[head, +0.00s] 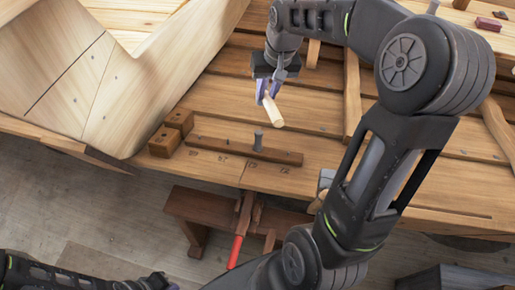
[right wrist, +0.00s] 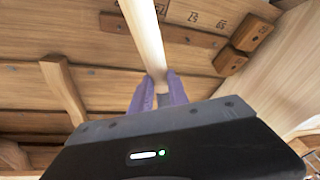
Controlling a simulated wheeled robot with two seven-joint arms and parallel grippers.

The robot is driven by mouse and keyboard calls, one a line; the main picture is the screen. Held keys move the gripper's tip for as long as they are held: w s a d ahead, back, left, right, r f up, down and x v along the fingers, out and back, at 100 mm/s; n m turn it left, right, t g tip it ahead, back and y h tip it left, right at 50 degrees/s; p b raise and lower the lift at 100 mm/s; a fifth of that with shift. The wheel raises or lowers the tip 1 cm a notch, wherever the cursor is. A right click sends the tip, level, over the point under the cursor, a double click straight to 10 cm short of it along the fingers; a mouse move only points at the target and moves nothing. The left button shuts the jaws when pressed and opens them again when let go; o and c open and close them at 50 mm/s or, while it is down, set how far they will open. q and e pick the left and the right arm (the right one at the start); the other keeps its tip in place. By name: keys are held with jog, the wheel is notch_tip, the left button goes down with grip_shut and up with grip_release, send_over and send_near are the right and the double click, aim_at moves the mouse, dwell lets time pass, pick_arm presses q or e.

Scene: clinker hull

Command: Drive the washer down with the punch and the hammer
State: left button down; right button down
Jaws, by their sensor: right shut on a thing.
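My right gripper (head: 267,93) is shut on a pale wooden shaft (head: 273,112), held above the hull planks and slanting down toward the front. In the right wrist view the shaft (right wrist: 148,38) runs up from between the purple fingers (right wrist: 159,92) and out of the picture. It looks like a hammer handle, but no hammer head shows. A grey metal peg (head: 258,141), perhaps the punch, stands upright by the dark wooden strip, in front of the held shaft and apart from it. I cannot make out the washer.
The dark strip (head: 215,147) lies along the planks, with two small brown blocks (head: 172,134) at its left end. A red-handled tool (head: 236,251) hangs at the front edge above a wooden stool (head: 190,212). A curved pale board (head: 90,90) rises at left.

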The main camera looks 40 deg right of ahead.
jog(key=r+p, duration=0.2)
jog(key=r, duration=0.1)
jog(key=w+d+r+p, duration=0.1)
jog(key=r, duration=0.1)
jog(key=shift+p, duration=0.4)
jog(key=shift+f, duration=0.1)
jog(key=shift+w+d, duration=0.15)
jog(key=shift+w, duration=0.15)
jog(key=w+a+f+n, duration=0.2)
jog(key=a+f, duration=0.1)
jog(key=a, duration=0.8)
jog(key=w+a+f+n+y, duration=0.1)
jog(key=w+a+f+n, duration=0.2)
jog(key=a, duration=0.8)
jog(key=shift+w+f+n, duration=0.2)
jog(key=shift+f+n, duration=0.1)
jog(key=shift+f, duration=0.1)
